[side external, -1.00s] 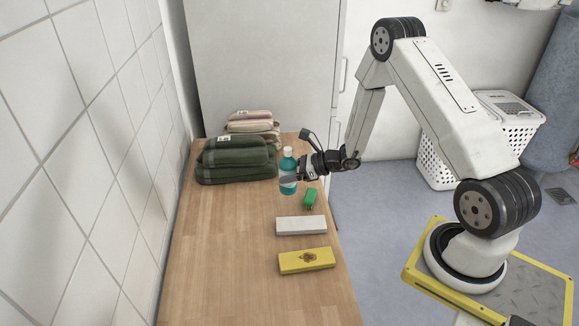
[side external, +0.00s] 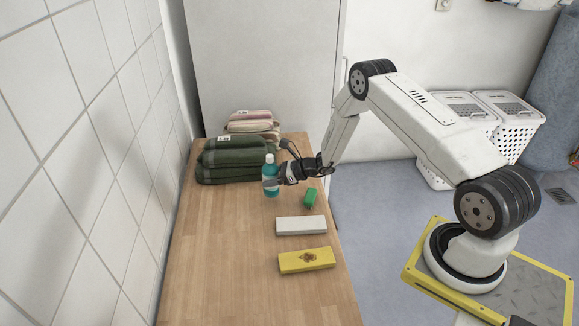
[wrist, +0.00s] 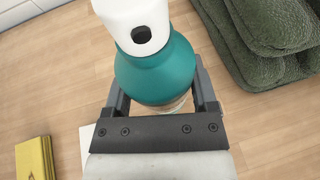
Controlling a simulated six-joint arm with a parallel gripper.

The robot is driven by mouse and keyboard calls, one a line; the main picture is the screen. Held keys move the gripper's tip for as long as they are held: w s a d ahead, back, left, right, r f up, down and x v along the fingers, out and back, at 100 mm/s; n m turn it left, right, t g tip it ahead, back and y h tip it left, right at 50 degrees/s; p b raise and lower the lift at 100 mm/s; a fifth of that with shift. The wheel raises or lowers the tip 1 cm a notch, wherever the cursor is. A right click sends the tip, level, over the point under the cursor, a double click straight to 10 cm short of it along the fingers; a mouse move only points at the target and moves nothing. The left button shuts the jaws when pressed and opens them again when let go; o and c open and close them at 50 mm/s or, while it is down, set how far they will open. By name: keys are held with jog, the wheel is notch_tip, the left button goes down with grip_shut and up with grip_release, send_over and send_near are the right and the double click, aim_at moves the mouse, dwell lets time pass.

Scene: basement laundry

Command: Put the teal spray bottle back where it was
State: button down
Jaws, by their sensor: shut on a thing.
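The teal spray bottle (side external: 271,178) has a white top and stands upright in my gripper (side external: 278,181), just in front of the folded green towels. In the wrist view the teal bottle (wrist: 155,70) fills the space between the two fingers of my gripper (wrist: 160,98), which are shut around its body. Its base is hidden behind the gripper in the wrist view. I cannot tell whether the base touches the wooden worktop (side external: 215,260) or hangs slightly above it.
Folded green towels (side external: 232,160) lie behind the bottle, with striped cloths (side external: 250,122) farther back. A green item (side external: 310,198), a white block (side external: 301,225) and a yellow box (side external: 306,260) lie along the right side. The worktop's left and front are clear.

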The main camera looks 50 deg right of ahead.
jog(key=shift+w+f, duration=0.3)
jog(key=shift+f, duration=1.5)
jog(key=shift+f, duration=0.1)
grip_release()
jog(key=shift+s, duration=0.1)
jog(key=v, duration=1.2)
jog(key=shift+a, duration=0.1)
